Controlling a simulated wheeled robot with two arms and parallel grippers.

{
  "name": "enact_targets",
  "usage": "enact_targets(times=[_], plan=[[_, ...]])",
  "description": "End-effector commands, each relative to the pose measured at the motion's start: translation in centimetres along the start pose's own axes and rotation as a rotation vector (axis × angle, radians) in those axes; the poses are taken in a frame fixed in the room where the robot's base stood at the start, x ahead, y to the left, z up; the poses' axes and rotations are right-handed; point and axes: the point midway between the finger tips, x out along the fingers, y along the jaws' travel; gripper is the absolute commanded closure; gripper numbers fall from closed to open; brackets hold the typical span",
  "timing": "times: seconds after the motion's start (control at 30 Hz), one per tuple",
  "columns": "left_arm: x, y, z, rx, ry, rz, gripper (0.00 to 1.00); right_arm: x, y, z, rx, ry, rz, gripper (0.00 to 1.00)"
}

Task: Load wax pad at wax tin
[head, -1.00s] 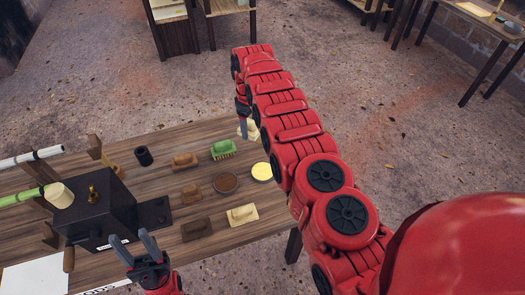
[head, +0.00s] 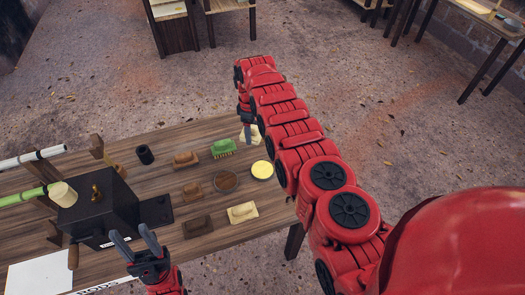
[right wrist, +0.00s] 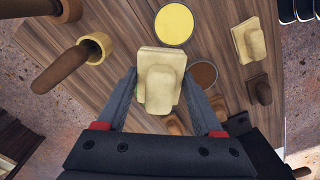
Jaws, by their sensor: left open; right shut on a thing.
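My right gripper (right wrist: 160,88) is shut on a cream pad with a raised handle (right wrist: 160,62), seen in the right wrist view. In the head view my right gripper (head: 246,130) is beyond the tins at the table's far right, with the pad (head: 257,134) partly hidden by my arm. The round tin with a yellow surface (head: 262,170) lies on the table, apart from the held pad. It also shows in the right wrist view (right wrist: 174,23), just above the pad. My left gripper (head: 132,234) is open and empty near the front of the black box.
A brown tin (head: 226,181) sits left of the yellow one. Brown pads (head: 197,226), a green brush (head: 223,147) and another cream pad (head: 242,212) lie around them. A black box (head: 105,208) and a black cup (head: 145,155) stand to the left.

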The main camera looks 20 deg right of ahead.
Motion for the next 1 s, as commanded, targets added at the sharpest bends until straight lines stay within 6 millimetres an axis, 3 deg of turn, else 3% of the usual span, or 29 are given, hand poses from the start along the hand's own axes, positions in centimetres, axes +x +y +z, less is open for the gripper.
enact_targets(times=[0.67, 1.0], plan=[[2.6, -0.1, -0.5, 0.0, 0.0, 0.0, 0.5, 3.0, -0.9, 1.4, -0.275, -0.003, -0.005, 0.76], [5.2, -0.3, -0.9, 0.0, 0.0, 0.0, 0.5, 6.1, -2.4, 4.1, -0.579, -0.002, -0.005, 0.76]])
